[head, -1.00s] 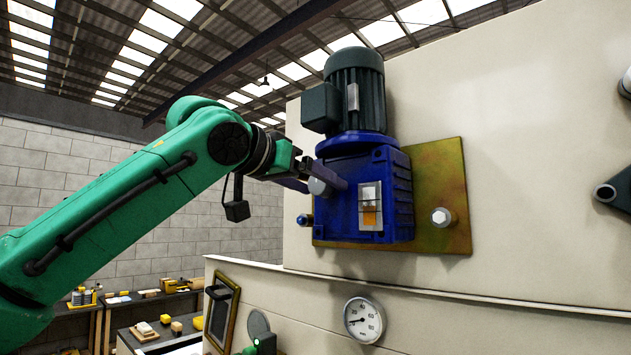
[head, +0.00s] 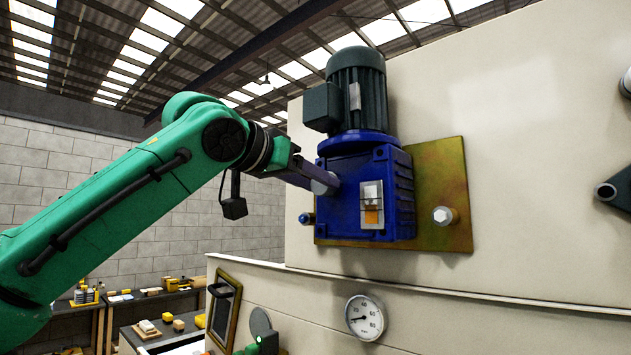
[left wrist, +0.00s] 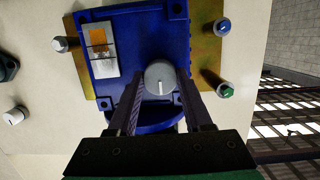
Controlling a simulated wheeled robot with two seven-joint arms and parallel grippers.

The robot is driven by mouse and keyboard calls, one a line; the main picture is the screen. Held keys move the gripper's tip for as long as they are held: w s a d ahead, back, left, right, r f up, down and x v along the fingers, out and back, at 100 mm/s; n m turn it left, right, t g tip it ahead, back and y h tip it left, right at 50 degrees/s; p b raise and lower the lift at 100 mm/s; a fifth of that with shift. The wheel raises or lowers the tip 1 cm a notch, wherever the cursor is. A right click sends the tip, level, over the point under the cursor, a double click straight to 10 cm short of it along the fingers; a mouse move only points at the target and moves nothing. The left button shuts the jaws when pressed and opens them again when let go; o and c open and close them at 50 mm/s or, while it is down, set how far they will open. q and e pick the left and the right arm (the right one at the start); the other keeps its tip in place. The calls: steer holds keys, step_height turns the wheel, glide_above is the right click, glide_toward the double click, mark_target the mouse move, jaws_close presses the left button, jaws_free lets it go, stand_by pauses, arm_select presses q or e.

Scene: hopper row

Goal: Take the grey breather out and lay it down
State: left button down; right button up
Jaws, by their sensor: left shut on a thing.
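The grey breather (left wrist: 160,77) is a round grey cap on the left part of the front of the blue gearbox (head: 340,205). My left gripper (left wrist: 158,85) is shut on it, with one dark finger on each side in the left wrist view. In the head view the breather (head: 324,184) shows partly behind the fingers of my left gripper (head: 326,182), which reach in from the left. The breather appears to be at the gearbox face; I cannot tell whether it is still seated. My right gripper is not in view.
The dark motor (head: 355,85) stands on top of the gearbox. A yellowish mounting plate (head: 440,190) with bolts (head: 443,215) lies behind it on the cream wall. A ledge (head: 420,288) and a gauge (head: 365,318) are below. Workbenches (head: 150,338) with small items stand at lower left.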

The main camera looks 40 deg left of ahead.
mark_target(319, 189)
arm_select(q)
steer(key=shift+s+f, duration=0.1)
steer(key=shift+s, duration=0.05)
steer(key=shift+s, duration=1.1)
steer(key=shift+s, duration=1)
steer(key=shift+w, duration=0.15)
